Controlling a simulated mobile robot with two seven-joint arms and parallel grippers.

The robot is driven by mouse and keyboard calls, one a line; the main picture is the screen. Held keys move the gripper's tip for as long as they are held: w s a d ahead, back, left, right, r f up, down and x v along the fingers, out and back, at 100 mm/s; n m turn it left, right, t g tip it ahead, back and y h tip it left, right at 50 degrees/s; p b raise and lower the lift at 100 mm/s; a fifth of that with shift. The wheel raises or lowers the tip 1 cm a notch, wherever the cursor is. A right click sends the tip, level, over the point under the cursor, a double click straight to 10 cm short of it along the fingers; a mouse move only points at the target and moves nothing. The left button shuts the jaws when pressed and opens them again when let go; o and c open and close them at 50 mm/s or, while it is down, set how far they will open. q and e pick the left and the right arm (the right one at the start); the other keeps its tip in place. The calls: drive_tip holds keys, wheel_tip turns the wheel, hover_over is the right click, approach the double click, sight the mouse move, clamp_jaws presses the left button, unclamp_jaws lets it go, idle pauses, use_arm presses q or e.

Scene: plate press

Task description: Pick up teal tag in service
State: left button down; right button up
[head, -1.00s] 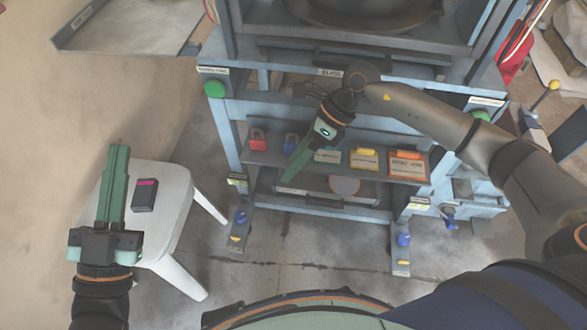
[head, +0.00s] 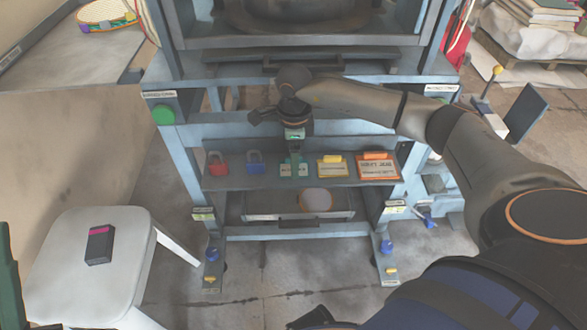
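The teal tag (head: 286,170) lies on the grey shelf of the blue press frame, between the blue padlock (head: 255,163) and a yellow-topped tag (head: 332,168). My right gripper (head: 294,160) points down at the teal tag and covers its middle. The fingers overlap the tag, and their gap is too small to make out, so I cannot tell whether they touch or grip it.
An orange-topped tag (head: 377,168) and a red padlock (head: 217,165) share the shelf (head: 231,181). A lower drawer (head: 268,212) holds a round pale disc. A white stool (head: 70,285) with a dark box (head: 100,245) stands at the left. The floor before the press is clear.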

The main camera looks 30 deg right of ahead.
drive_tip(key=shift+f, duration=0.65)
drive_tip(key=shift+c, duration=0.3)
drive_tip(key=shift+r, duration=0.1)
drive_tip(key=c, duration=1.1)
